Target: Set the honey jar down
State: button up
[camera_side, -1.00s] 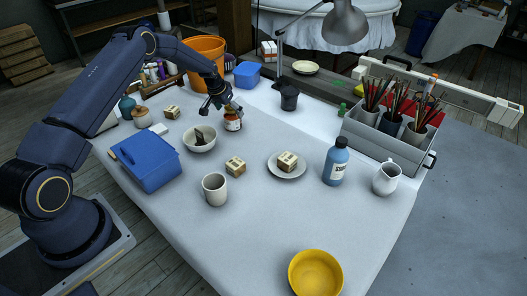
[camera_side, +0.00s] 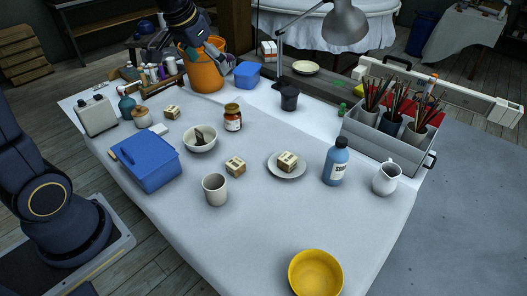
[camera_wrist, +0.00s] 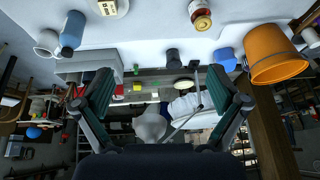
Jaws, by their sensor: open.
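The honey jar (camera_side: 232,118) stands upright on the white table, with an orange-brown lid and a white label. It is just right of a white bowl (camera_side: 199,139). The jar also shows at the top of the wrist view (camera_wrist: 200,16). My gripper (camera_side: 208,50) is raised well above and behind the jar, in front of the orange bucket as the side view shows it. In the wrist view its two fingers (camera_wrist: 172,92) are spread wide with nothing between them.
An orange bucket (camera_side: 203,72) and a blue tub (camera_side: 247,75) stand behind the jar. A blue box (camera_side: 148,162), a mug (camera_side: 215,188), a plate (camera_side: 276,170) and a blue bottle (camera_side: 336,162) are around it. The front middle of the table is clear.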

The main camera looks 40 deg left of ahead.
jog(key=s+d, duration=0.3)
jog(key=s, duration=0.7)
jog(key=s+d, duration=0.3)
jog(key=s, duration=0.7)
jog(key=shift+s+d+r+t+h, duration=0.2)
jog(key=shift+d+r+t+h, duration=0.1)
jog(key=shift+d+h, duration=0.1)
